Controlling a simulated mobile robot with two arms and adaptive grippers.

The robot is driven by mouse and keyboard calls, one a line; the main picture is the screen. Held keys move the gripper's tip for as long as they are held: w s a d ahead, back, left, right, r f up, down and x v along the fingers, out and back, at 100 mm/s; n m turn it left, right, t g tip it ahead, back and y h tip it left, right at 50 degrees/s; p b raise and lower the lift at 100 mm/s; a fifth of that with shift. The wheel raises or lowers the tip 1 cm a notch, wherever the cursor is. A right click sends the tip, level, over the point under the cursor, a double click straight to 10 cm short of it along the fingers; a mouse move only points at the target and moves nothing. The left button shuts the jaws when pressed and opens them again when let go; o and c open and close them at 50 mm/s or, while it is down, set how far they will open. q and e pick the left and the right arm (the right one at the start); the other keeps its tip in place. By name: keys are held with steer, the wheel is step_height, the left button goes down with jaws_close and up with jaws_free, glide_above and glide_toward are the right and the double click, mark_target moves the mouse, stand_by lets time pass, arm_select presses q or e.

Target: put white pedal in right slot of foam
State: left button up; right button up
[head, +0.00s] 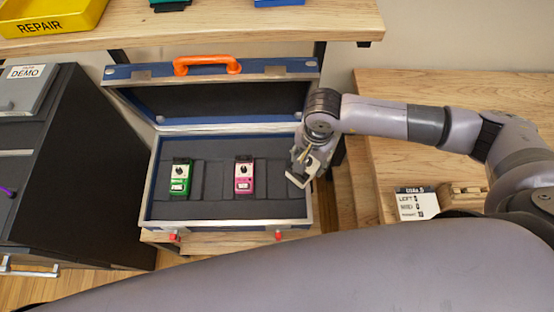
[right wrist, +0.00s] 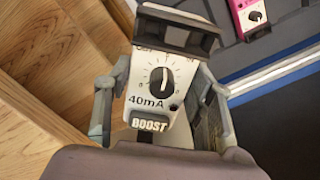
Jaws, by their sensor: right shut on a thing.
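The white pedal (right wrist: 158,82), marked 40mA BOOST, sits between the fingers of my right gripper (right wrist: 158,108) in the right wrist view. My right gripper (head: 305,166) is shut on it, at the right side of the open case in the head view. The pedal is mostly hidden there by the gripper. The dark foam (head: 216,178) lines the case. A green pedal (head: 180,178) sits in its left slot and a pink pedal (head: 244,177) in its middle slot. The right slot (head: 281,178) looks empty, partly beside my gripper. My left gripper is out of view.
The case (head: 230,224) has metal edges and a raised lid (head: 222,100) with an orange handle (head: 207,64). A wooden surface (head: 400,110) with a card (head: 416,203) lies right. A black cabinet (head: 85,170) stands left. A shelf with a yellow tray (head: 50,17) is above.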

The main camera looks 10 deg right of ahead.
steer(key=w+a+f+m+b, duration=0.2)
steer(key=f+m, duration=0.4)
steer(key=m, duration=0.3)
steer(key=w+a+f+m+b, duration=0.2)
steer(key=f+m, duration=0.4)
steer(key=m, duration=0.3)
steer(key=w+a+f+m+b, duration=0.3)
steer(key=f+m, duration=0.3)
steer(key=m, duration=0.3)
steer(key=shift+w+f+b, duration=0.3)
steer(key=shift+w+b, duration=0.05)
steer(key=shift+b, duration=0.35)
steer(key=shift+f+b, duration=0.3)
steer(key=shift+f, duration=0.1)
steer(key=shift+f+b, duration=0.5)
steer(key=shift+f, duration=0.3)
stand_by(0.5)
steer(key=shift+s+f, duration=0.1)
steer(key=shift+f, duration=0.05)
stand_by(0.6)
steer(key=o, duration=1.6)
steer(key=shift+o, duration=0.8)
steer(key=shift+d, duration=0.1)
